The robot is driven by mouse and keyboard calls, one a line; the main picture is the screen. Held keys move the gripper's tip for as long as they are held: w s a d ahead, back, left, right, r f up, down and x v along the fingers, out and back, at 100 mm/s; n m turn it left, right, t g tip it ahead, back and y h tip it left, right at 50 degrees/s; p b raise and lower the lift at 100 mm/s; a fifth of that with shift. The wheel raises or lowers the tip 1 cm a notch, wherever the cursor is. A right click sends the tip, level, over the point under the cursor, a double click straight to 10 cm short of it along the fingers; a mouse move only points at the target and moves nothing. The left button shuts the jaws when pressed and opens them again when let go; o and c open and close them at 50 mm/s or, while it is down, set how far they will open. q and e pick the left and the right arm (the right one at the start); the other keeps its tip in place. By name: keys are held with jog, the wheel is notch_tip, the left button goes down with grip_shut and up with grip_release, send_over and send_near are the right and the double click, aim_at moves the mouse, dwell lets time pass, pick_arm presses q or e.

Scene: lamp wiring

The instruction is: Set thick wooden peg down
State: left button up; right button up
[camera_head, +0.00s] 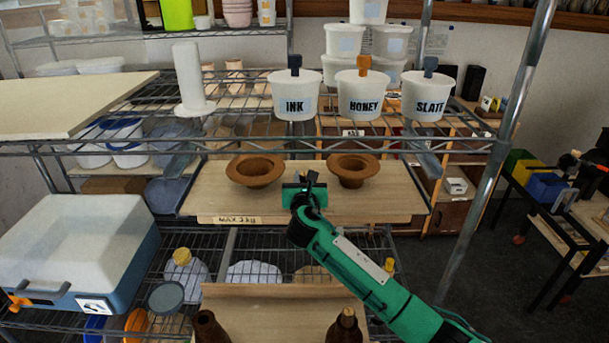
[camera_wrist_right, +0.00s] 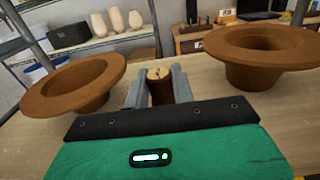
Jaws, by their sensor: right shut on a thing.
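The thick wooden peg (camera_wrist_right: 160,88) shows in the right wrist view as a short brown cylinder with a pale top. My right gripper (camera_wrist_right: 158,86) is shut on it, one grey finger on each side. In the head view my right gripper (camera_head: 306,184) is over the wooden board (camera_head: 300,208), between two brown wide-rimmed bowls. The peg cannot be made out there. Whether the peg's bottom touches the board is hidden. The left bowl (camera_head: 255,172) and right bowl (camera_head: 352,171) stand apart from the gripper. My left gripper is not in view.
White tubs marked INK (camera_head: 295,96), HONEY (camera_head: 361,98) and SLATE (camera_head: 427,97) stand on the wire shelf above the board. A metal post (camera_head: 500,150) rises at the right. A blue-and-white cooler box (camera_head: 75,250) stands at left. The board's front strip is clear.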

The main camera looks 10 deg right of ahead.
jog(key=shift+f, duration=0.15)
jog(key=o, duration=0.9)
jog(key=shift+o, duration=0.2)
jog(key=shift+s, duration=0.25)
jog(key=s+a+b, duration=0.2)
jog(key=s+b, duration=0.1)
jog(key=s, duration=0.8)
jog(key=shift+a, duration=0.15)
jog(key=shift+s, duration=0.1)
